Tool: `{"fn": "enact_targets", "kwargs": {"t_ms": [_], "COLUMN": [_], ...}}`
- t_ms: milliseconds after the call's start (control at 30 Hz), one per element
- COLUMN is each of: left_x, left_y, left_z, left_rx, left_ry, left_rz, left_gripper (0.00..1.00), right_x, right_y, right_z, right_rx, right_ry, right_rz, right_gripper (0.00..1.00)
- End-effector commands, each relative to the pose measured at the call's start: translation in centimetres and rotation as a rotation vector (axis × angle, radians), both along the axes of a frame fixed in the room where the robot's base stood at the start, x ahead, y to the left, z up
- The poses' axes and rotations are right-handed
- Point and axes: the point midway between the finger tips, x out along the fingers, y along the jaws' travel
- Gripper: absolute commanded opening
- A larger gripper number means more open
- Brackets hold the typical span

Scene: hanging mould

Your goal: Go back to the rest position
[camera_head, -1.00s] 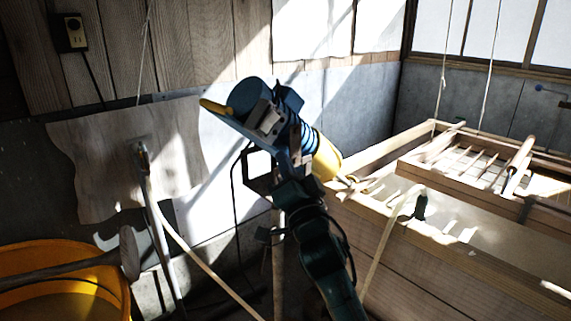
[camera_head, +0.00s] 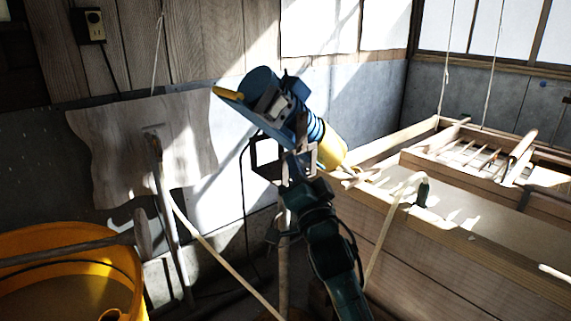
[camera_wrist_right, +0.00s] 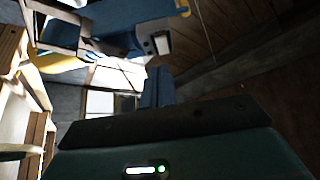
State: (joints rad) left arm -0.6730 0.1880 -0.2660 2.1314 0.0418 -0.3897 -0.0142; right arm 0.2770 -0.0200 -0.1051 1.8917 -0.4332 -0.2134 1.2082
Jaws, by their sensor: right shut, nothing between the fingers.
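In the head view my right arm rises from the bottom middle, and its gripper (camera_head: 297,163) is in front of a blue and yellow machine (camera_head: 262,90). The gripper is shut with nothing in it. In the right wrist view the narrow fingers (camera_wrist_right: 158,87) are together, and the blue machine body (camera_wrist_right: 130,20) is close above them. I cannot tell whether they touch. The mould (camera_head: 470,158), a slatted wooden frame, hangs on cords over the wooden vat (camera_head: 430,258) at the right, apart from my gripper. My left gripper is not in view.
A yellow tub (camera_head: 128,262) with a long-handled tool across it stands at lower left. Poles (camera_head: 170,215) lean by the grey wall, below an outlet (camera_head: 90,25). A pale hose (camera_head: 385,230) hangs over the vat's edge. Open room shows above the vat.

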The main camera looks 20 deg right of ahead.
Motion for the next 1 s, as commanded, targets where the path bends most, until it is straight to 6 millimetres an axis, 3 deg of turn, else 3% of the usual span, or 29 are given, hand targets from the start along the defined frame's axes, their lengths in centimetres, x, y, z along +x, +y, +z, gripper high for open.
{"fn": "enact_targets", "kwargs": {"t_ms": [167, 267, 367, 500, 600, 700, 833, 1000], "left_x": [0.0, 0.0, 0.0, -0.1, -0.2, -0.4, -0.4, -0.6], "left_y": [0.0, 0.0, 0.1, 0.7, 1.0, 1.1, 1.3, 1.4], "left_z": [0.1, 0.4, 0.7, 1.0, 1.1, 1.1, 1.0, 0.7], "left_rx": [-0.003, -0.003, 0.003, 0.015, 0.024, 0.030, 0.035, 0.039], "left_ry": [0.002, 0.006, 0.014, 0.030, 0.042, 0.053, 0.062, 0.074], "left_rz": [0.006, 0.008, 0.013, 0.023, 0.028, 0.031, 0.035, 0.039], "left_gripper": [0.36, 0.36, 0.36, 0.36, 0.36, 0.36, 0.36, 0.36], "right_x": [-0.2, -1.2, -3.5, -9.4, -14.6, -19.8, -25.1, -28.2], "right_y": [0.1, 0.3, 0.8, 1.8, 2.6, 3.4, 4.1, 4.6], "right_z": [-1.0, -4.5, -10.4, -19.4, -24.7, -28.6, -31.6, -33.0], "right_rx": [-0.019, -0.090, -0.221, -0.450, -0.610, -0.745, -0.866, -0.934], "right_ry": [0.024, 0.106, 0.244, 0.459, 0.594, 0.697, 0.778, 0.814], "right_rz": [-0.003, -0.013, -0.017, 0.028, 0.094, 0.175, 0.269, 0.331], "right_gripper": [0.00, 0.00, 0.00, 0.00, 0.00, 0.00, 0.00, 0.00]}}
